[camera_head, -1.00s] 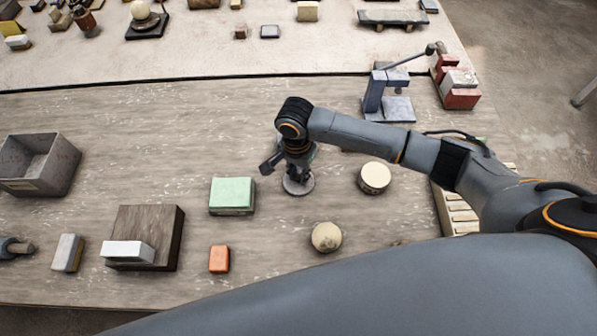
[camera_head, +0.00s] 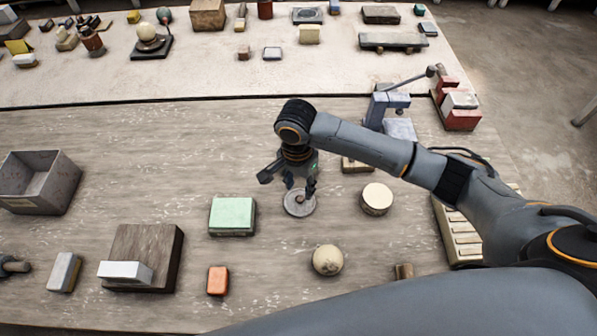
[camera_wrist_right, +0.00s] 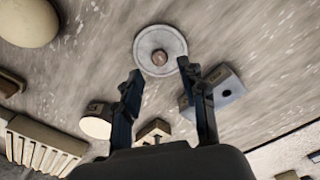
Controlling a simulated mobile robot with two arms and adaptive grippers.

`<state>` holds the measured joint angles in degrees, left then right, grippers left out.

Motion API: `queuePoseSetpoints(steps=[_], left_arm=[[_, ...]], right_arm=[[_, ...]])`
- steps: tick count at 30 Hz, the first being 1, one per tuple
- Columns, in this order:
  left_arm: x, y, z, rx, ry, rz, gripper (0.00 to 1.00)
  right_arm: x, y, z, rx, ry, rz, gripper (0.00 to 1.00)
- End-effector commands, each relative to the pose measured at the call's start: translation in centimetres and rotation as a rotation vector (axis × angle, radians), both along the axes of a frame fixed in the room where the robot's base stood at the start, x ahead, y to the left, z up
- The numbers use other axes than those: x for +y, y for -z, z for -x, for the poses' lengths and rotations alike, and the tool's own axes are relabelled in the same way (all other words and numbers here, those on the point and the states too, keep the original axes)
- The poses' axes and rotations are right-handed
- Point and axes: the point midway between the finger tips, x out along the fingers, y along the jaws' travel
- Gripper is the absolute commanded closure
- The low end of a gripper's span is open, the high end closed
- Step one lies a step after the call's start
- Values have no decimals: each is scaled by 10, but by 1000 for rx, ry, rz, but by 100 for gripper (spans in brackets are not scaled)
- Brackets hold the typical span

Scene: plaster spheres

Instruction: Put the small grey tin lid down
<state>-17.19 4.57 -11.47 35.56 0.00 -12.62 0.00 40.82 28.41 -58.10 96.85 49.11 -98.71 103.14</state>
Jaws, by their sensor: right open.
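The small grey tin lid (camera_head: 299,207) lies flat on the wooden table, a round disc with a small brownish knob in its middle. In the right wrist view the lid (camera_wrist_right: 146,62) lies just beyond my fingertips, whole and clear of them. My right gripper (camera_head: 301,186) is open and empty, just above and behind the lid. Its two spread fingers also show in the right wrist view (camera_wrist_right: 160,69), with nothing between them.
Near the lid are a green block (camera_head: 232,215), a cream cylinder (camera_head: 377,198) and a pale ball (camera_head: 328,260). An orange block (camera_head: 218,280) lies nearer the front. A grey box (camera_head: 38,185) stands far left. Bare table lies left of the lid, behind the green block.

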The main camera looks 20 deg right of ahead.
Motion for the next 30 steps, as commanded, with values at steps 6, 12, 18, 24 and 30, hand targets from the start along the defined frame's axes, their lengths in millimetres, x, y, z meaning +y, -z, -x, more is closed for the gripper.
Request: queuePoseSetpoints(steps=[6, 12, 18, 24, 30], left_arm=[[0, 8, 0, 0, -1, -1, 60], [1, 11, 0, 0, -1, -1, 60], [1, 11, 0, 1, -1, -1, 60], [1, 11, 0, 1, -1, -1, 60], [1, 11, 0, 1, -1, -1, 60]], right_arm=[[2, -45, -2, -3, -1, -3, 58], [2, -69, -2, 1, -1, -1, 58], [2, -74, -2, 1, -1, 1, 58], [2, -74, -2, 1, 0, 0, 58], [2, -74, -2, 1, -1, 0, 58]])
